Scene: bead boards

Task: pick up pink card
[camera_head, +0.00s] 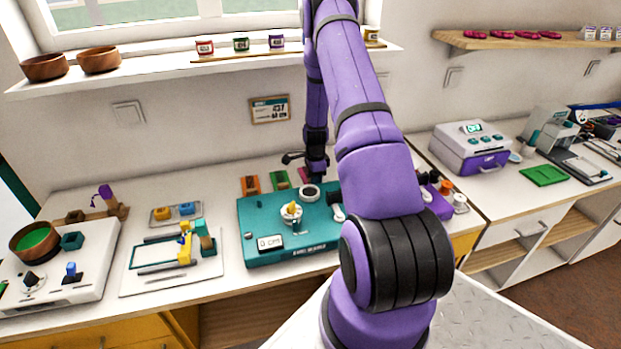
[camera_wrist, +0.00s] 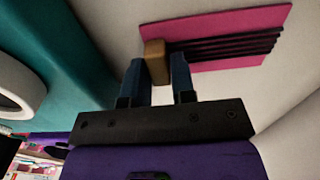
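The pink card (camera_wrist: 235,32) lies at the top right of the wrist view, with dark ribs across it and a tan block (camera_wrist: 155,62) at its left end. My gripper (camera_wrist: 158,75) has its two blue fingers on either side of this block. No clear gap shows between fingers and block, so the gripper looks shut on it. In the head view, a small part of the pink card (camera_head: 304,174) shows behind the teal machine; my arm covers the rest. I cannot tell whether the card is clear of the pale surface.
The teal machine (camera_head: 262,218) stands close in front of the card. An orange card (camera_head: 250,185) and a green card (camera_head: 280,180) lie to its left. A purple device (camera_head: 437,204) stands to the right, partly behind my arm. The wall is close behind.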

